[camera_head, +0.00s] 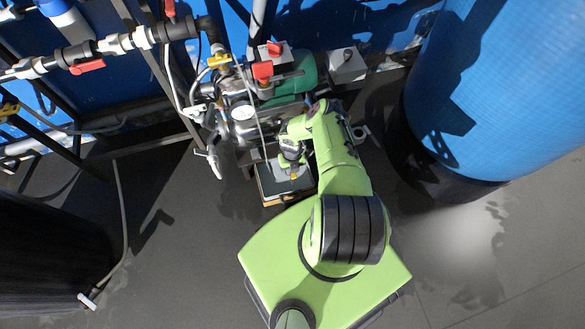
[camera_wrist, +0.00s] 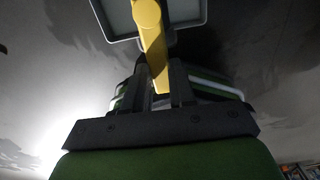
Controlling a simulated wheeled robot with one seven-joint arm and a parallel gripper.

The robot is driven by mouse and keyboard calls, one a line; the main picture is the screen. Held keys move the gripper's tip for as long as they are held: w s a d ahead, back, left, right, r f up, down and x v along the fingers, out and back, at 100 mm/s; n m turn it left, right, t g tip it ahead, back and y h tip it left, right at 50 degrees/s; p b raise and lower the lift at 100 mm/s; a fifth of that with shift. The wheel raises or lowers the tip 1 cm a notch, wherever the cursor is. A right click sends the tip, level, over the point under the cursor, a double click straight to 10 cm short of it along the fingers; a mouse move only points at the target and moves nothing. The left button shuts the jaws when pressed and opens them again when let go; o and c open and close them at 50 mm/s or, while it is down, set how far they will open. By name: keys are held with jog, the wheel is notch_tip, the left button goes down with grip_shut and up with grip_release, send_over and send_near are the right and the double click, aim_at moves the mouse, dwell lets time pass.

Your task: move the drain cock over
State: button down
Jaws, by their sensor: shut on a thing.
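The drain cock's yellow lever (camera_wrist: 150,35) runs down from the top of the wrist view to between the dark fingers of my gripper (camera_wrist: 159,88). The fingers are shut on its lower end. In the head view my gripper (camera_head: 292,162) is low in front of the pump unit, with a small yellow tip (camera_head: 294,177) just below it. The cock's body and the lever's pivot cannot be made out.
A grey tray (camera_wrist: 194,38) lies behind the lever; it also shows in the head view (camera_head: 268,186). Pipes with red handles (camera_head: 87,66) and the pump unit (camera_head: 243,113) crowd the back. A blue tank (camera_head: 500,80) stands right, a black one (camera_head: 45,250) left. Floor between is mostly clear.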

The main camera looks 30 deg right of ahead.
dwell(0.4)
jog(key=c, duration=0.9)
grip_release()
notch_tip(320, 180, up, 16)
jog(key=p, duration=0.8)
jog(key=shift+f, duration=0.1)
jog(key=shift+s+f, duration=0.1)
